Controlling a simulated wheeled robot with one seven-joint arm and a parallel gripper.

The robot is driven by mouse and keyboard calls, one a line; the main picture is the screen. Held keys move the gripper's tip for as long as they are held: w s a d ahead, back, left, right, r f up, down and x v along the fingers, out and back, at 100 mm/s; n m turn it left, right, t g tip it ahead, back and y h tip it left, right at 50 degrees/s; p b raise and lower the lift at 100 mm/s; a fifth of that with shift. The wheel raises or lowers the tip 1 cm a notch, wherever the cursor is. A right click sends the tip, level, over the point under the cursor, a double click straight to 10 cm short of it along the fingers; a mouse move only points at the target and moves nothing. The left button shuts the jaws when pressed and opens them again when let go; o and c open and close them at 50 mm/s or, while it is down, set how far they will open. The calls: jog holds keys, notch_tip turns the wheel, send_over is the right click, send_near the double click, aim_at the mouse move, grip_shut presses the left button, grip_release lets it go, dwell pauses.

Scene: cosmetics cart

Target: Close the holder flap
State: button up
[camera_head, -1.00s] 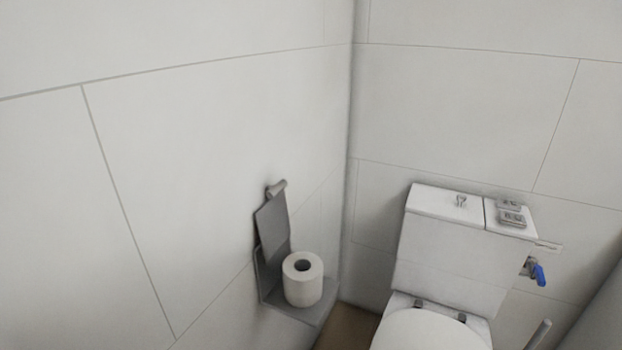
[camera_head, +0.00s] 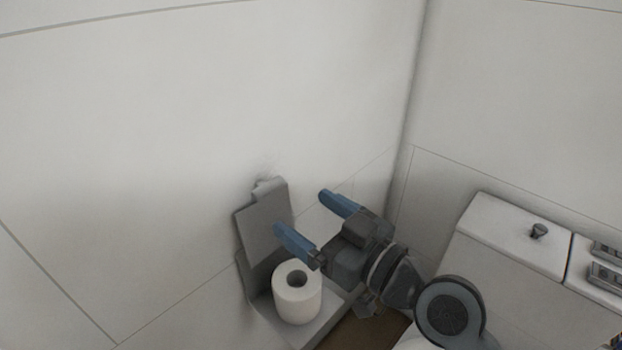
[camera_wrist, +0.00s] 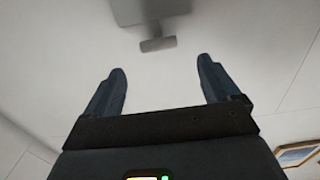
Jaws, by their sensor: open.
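The grey holder flap (camera_head: 265,222) stands raised against the left wall, above the holder shelf (camera_head: 325,322). A white paper roll (camera_head: 297,294) stands upright on the shelf. My gripper (camera_head: 302,212) is open and empty, just right of the flap and above the roll, with its blue fingers spread and pointing toward the wall. In the wrist view the flap (camera_wrist: 150,11) shows at the top edge with a short bar (camera_wrist: 158,44) at its end, beyond and between the open fingers. I see no clear contact between fingers and flap.
The toilet cistern (camera_head: 520,235) stands at the right with a knob on its lid and small grey items on top. The wall corner rises behind my gripper. The wall above the flap is bare. A framed picture (camera_wrist: 298,152) shows at the wrist view's lower right.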

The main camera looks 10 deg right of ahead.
aim_at(272, 189)
jog(key=p+x, duration=0.1)
jog(key=x, duration=0.5)
jog(key=shift+w+r+p, duration=0.25)
jog(key=shift+p, duration=0.1)
jog(key=shift+x, duration=0.8)
jog(key=shift+f, duration=0.1)
jog(key=shift+f, duration=0.1)
jog(key=c, duration=1.5)
